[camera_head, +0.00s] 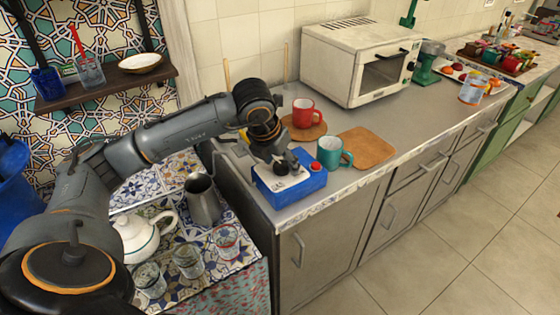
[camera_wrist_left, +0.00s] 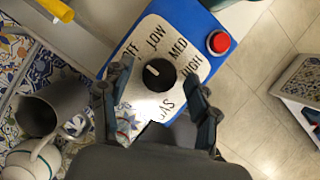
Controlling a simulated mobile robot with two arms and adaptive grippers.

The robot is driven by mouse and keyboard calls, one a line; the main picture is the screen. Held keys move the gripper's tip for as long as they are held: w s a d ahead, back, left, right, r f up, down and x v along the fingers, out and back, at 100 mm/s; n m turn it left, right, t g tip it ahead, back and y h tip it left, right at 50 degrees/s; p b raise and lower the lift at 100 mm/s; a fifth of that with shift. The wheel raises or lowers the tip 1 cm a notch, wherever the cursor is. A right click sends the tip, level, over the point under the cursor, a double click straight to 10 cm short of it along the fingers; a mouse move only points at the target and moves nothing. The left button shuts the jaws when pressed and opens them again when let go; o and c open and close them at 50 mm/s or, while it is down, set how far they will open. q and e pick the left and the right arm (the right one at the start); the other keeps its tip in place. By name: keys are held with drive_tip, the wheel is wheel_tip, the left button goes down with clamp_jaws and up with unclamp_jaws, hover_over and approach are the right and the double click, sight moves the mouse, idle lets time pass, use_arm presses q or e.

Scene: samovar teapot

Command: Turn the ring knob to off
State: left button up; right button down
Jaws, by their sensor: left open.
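The ring knob (camera_wrist_left: 160,76) is round and black with a white mark, on a white panel with OFF, LOW, MED, HIGH and GAS lettering. The mark points to the upper left, roughly toward the OFF and LOW side. The panel tops a blue box (camera_head: 301,193) on the counter's near left corner, with a red button (camera_wrist_left: 218,42). My left gripper (camera_wrist_left: 155,88) is open, one finger on each side of the knob; I cannot tell whether they touch it. In the head view my left gripper (camera_head: 279,160) is over the box and partly hides the knob. My right gripper is not in view.
A teal mug (camera_head: 329,153) stands close behind the box, and a red mug (camera_head: 303,112) farther back. A metal pitcher (camera_head: 203,200), teapot (camera_head: 137,240) and glasses (camera_head: 187,262) stand on the lower tiled table. A white toaster oven (camera_head: 345,60) stands behind.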

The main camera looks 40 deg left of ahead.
use_arm(q)
drive_tip(key=v, duration=1.2)
idle(0.3)
